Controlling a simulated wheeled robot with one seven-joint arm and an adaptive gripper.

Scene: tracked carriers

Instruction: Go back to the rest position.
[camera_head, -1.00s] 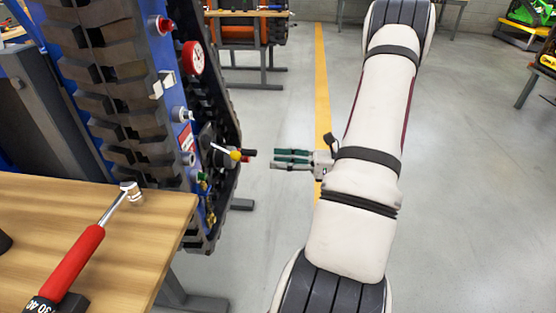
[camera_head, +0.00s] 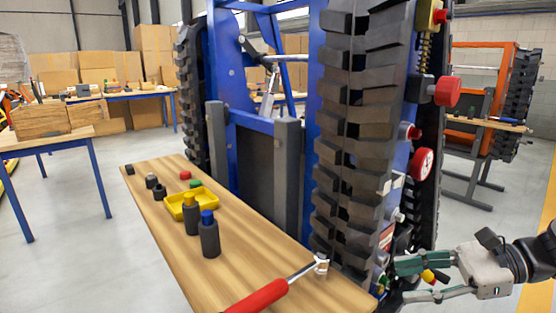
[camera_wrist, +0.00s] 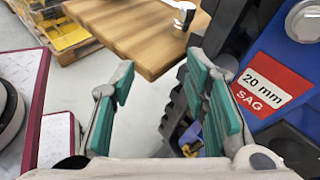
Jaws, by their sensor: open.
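My gripper (camera_head: 402,281) is at the lower right of the head view, in front of the tracked carrier's side panel. Its green-padded fingers are spread, with nothing between them. In the wrist view my gripper (camera_wrist: 160,72) also shows open and empty, with the wooden bench top beyond. A yellow knob (camera_head: 428,276) shows just behind the fingers in the head view; I cannot tell whether they touch it. The blue tracked carrier (camera_head: 310,120) stands upright beside the bench, with a red knob (camera_head: 447,91) and a round gauge (camera_head: 422,164) on its side.
The wooden bench (camera_head: 170,215) holds a red-handled wrench (camera_head: 258,298), a yellow tray (camera_head: 177,206) and dark bottles with coloured caps. In the wrist view, a "20 mm SAG" label (camera_wrist: 262,85) is close right of the fingers. Open floor (camera_head: 475,235) lies right of the carrier.

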